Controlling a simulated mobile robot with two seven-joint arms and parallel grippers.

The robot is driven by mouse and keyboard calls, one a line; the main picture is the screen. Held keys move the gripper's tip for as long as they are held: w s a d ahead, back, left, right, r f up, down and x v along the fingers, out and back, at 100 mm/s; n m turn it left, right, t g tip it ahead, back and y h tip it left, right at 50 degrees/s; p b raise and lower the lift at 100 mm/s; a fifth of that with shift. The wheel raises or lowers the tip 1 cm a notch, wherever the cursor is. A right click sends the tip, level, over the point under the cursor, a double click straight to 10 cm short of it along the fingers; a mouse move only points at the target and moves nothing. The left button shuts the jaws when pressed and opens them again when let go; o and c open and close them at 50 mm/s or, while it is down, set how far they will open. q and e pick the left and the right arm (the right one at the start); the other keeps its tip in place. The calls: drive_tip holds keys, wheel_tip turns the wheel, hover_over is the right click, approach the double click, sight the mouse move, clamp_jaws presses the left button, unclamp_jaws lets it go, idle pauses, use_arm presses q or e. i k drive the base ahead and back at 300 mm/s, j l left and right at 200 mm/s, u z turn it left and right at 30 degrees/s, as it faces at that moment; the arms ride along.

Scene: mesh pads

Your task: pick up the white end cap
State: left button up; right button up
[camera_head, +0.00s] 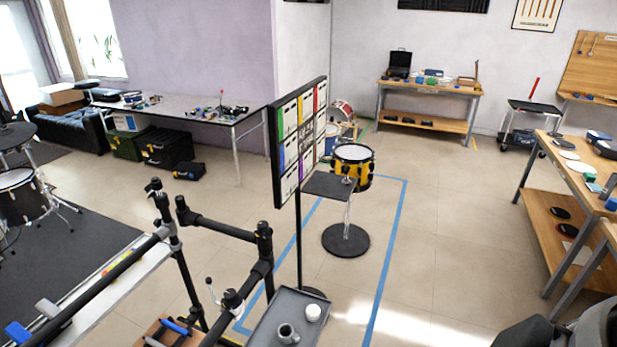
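A small white round piece (313,312), which looks like the white end cap, sits on a dark grey tray (262,332) at the bottom middle of the head view. The tray's near part is cut off by the picture's bottom edge. Neither of my grippers shows in the head view.
A black tube rack (222,229) stands left of the tray. Behind it are a panel on a pole (299,140), a small stand (346,238) and a yellow drum (353,166). A wooden workbench (565,170) is at right. Floor between is open.

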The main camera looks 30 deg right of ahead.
sight(312, 311)
drive_tip(key=z, duration=0.9)
drive_tip(key=k+l+u, duration=0.2)
drive_tip(key=k+l, duration=0.25)
drive_tip(key=k+u, duration=0.15)
drive_tip(key=u, duration=1.55)
